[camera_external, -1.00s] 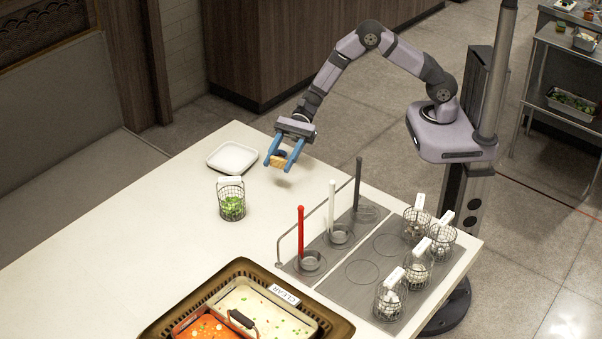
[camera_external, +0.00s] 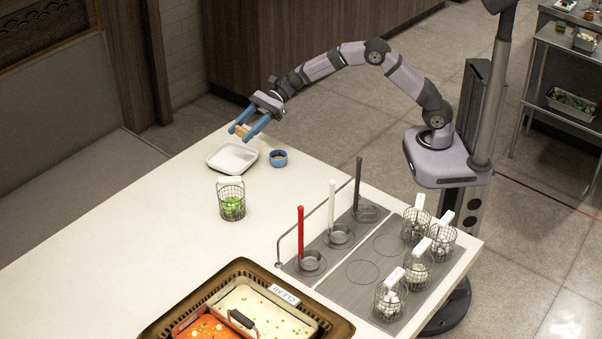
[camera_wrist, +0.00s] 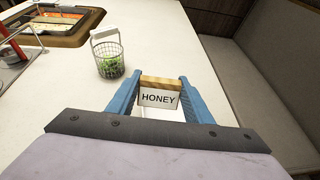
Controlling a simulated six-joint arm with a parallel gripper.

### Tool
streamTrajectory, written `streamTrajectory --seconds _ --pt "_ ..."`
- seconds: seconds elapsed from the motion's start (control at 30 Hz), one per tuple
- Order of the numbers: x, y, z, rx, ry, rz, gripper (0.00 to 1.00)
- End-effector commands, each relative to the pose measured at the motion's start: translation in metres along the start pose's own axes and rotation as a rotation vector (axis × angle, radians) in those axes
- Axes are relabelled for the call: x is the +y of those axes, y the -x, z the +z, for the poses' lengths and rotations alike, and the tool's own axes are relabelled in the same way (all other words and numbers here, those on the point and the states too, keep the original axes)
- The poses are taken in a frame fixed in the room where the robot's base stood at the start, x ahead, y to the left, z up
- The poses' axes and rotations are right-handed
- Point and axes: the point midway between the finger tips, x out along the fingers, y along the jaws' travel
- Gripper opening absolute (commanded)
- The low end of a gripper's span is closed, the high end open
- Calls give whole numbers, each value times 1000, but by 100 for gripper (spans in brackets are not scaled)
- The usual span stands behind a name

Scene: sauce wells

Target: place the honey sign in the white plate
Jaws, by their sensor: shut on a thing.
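The honey sign (camera_wrist: 158,98) is a small white card with black lettering on a wooden block. My gripper (camera_external: 244,131) is shut on it, with the blue fingers on its two sides; the wrist view also shows the sign between the fingers. The white plate (camera_external: 232,168) is a square dish at the far edge of the table. In the external view the gripper and sign are in the air above the plate's far side. In the wrist view the sign and gripper hide most of the plate.
A small blue cup (camera_external: 278,158) stands right of the plate. A wire basket of greens (camera_external: 231,205) stands nearer. A grey panel (camera_external: 362,272) with ladles and several wire baskets is at the right. A brown-rimmed tray (camera_external: 335,324) is at the front. The table's left part is clear.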

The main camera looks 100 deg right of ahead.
Motion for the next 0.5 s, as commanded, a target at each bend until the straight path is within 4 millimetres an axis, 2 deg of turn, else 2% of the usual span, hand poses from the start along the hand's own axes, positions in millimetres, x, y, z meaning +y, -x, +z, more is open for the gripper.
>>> streamTrajectory --seconds 0.03,0.1,0.17,0.3,0.5 --pt "-15 3 10 -3 -19 -51 25" --pt "-34 6 12 -1 -56 -131 25" --pt "-44 8 10 0 -81 -183 25" --pt "-54 10 2 0 -108 -251 25" --pt "-56 11 0 1 -118 -278 25"
